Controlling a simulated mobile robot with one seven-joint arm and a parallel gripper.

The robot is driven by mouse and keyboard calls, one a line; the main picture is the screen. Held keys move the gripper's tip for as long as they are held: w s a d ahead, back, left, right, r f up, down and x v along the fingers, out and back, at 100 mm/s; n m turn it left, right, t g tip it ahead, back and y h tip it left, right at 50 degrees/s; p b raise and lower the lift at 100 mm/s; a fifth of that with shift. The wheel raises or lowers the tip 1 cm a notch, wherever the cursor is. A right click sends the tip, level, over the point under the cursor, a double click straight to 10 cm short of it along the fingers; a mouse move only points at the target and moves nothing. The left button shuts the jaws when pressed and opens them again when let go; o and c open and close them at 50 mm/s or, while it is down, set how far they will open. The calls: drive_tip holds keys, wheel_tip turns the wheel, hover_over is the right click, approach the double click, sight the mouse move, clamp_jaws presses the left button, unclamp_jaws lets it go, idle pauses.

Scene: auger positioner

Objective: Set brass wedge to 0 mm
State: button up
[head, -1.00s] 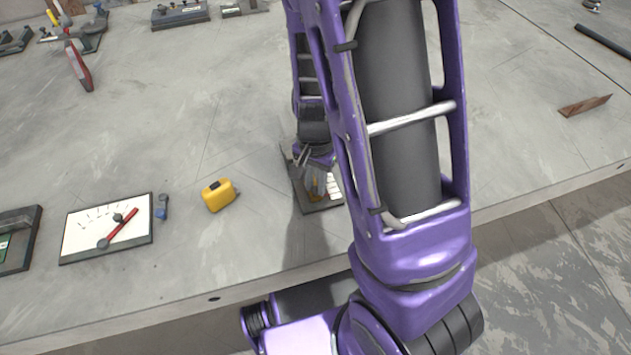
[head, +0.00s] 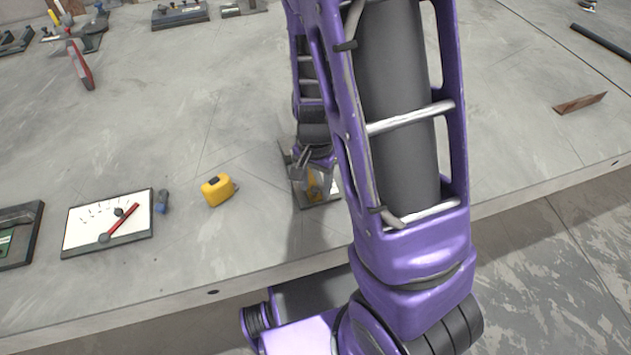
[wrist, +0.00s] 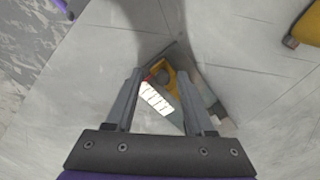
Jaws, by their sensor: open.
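The brass wedge (wrist: 168,78) shows in the wrist view as a yellow-brown piece beyond and between my fingertips, beside a white scale with dark marks (wrist: 157,100). Both sit on a dark-edged plate (head: 303,202) on the bench, mostly hidden in the head view by my arm.
A yellow tape measure (head: 217,190) lies to the left on the bench. Further left are a small blue-grey item (head: 162,201) and a white dial board with a red pointer (head: 107,224). The bench's front edge runs close to the plate. A brown angled piece (head: 580,103) lies far right.

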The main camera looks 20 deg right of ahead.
wheel_tip(320, 180, up, 18)
drive_tip(key=p, duration=0.3)
drive_tip(key=shift+f+p, duration=0.25)
drive_tip(key=shift+p, duration=0.15)
